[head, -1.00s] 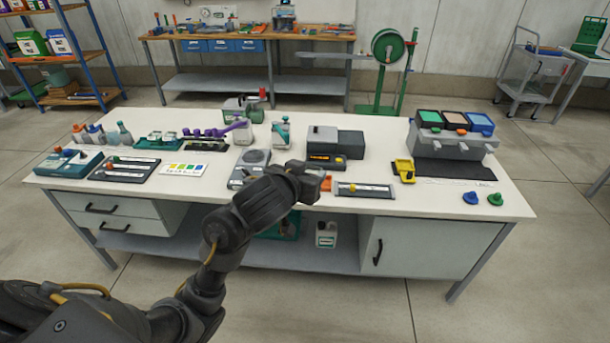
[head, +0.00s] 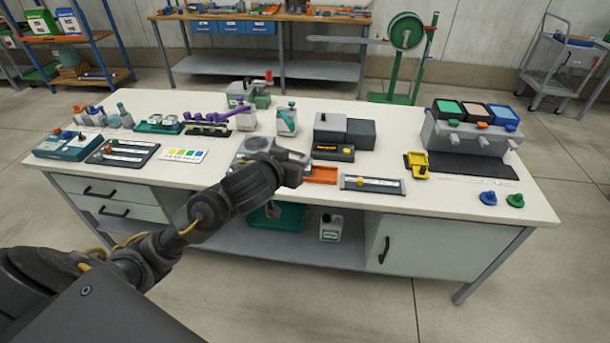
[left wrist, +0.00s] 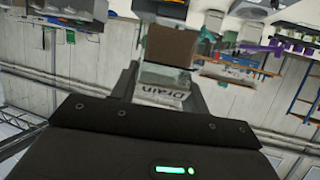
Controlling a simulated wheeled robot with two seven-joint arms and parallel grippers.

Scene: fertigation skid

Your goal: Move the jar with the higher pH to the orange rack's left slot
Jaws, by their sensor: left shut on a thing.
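The gripper hides this jar in the head view. The orange rack (head: 321,174) is just right of the gripper, its left part hidden. A teal rack (head: 158,127) with small pale-topped items stands at the back left. No pH value is readable. My right gripper is not in view.
A purple-handled item (head: 208,117) is back left.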

